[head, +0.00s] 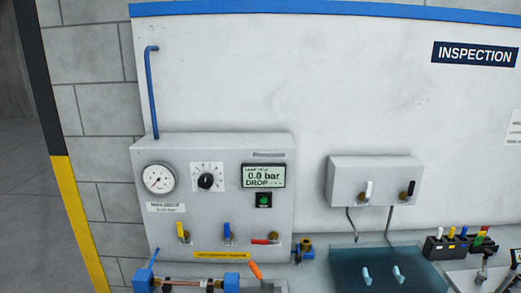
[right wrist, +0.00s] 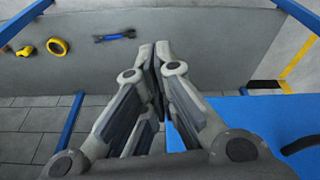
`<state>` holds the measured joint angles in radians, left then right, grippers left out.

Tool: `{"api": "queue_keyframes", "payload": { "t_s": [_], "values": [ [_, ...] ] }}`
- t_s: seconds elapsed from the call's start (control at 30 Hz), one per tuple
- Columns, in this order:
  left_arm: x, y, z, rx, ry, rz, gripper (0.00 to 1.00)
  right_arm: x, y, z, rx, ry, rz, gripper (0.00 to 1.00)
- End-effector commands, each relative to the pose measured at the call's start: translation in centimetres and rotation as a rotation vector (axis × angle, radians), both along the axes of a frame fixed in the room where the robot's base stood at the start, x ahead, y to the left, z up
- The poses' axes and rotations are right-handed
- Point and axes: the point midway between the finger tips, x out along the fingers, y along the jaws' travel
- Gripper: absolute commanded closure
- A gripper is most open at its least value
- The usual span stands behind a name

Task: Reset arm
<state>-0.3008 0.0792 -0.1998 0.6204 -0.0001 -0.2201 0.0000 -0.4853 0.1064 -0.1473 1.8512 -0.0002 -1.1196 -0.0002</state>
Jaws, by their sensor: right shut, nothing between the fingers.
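My right gripper (right wrist: 155,55) shows in the right wrist view. Its two fingers meet at the tips, with nothing between them. Neither of my grippers shows in the head view. The copper tube (head: 185,284) lies at the bottom left of the head view, between two blue clamp blocks (head: 232,281), partly cut by the frame's lower edge. Behind it stands a grey test panel (head: 215,215) with a round gauge (head: 158,178), a knob (head: 205,181) and a display (head: 264,176) reading 0.0 bar and DROP.
A blue-tinted basin (head: 350,262) and a grey tap box (head: 375,182) are right of the panel. Colored-top items (head: 455,242) stand at far right. In the right wrist view, a yellow tape roll (right wrist: 57,47) and blue wrench (right wrist: 115,36) lie on a grey surface; a blue surface (right wrist: 250,125) is at right.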

Motion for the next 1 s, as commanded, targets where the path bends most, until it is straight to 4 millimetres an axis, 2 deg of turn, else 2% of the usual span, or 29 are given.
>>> {"api": "queue_keyframes", "payload": {
  "t_s": [0.03, 0.2, 0.37, 0.5, 0.6, 0.7, 0.83, 1.0],
  "values": [
    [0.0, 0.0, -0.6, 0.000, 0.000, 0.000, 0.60, -0.6, -0.1, -3.0, -0.001, 0.016, 0.001, 1.00],
    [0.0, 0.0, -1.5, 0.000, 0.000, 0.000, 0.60, -3.1, -0.4, -10.6, -0.005, 0.046, 0.007, 1.00],
    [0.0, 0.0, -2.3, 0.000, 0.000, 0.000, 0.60, -6.5, -0.9, -17.0, -0.009, 0.075, 0.014, 1.00],
    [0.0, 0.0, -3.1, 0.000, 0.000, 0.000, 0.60, -10.2, -1.5, -21.8, -0.012, 0.099, 0.020, 1.00],
    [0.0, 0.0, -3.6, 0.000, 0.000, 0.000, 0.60, -13.1, -2.1, -24.6, -0.015, 0.116, 0.023, 1.00],
    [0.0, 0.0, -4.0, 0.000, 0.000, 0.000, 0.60, -15.7, -2.6, -26.5, -0.017, 0.129, 0.026, 1.00],
    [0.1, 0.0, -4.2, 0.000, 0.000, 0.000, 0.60, -18.0, -3.1, -28.0, -0.019, 0.139, 0.030, 1.00],
    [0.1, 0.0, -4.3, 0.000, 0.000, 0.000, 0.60, -19.3, -3.3, -28.5, -0.020, 0.144, 0.032, 1.00]
  ]
}}
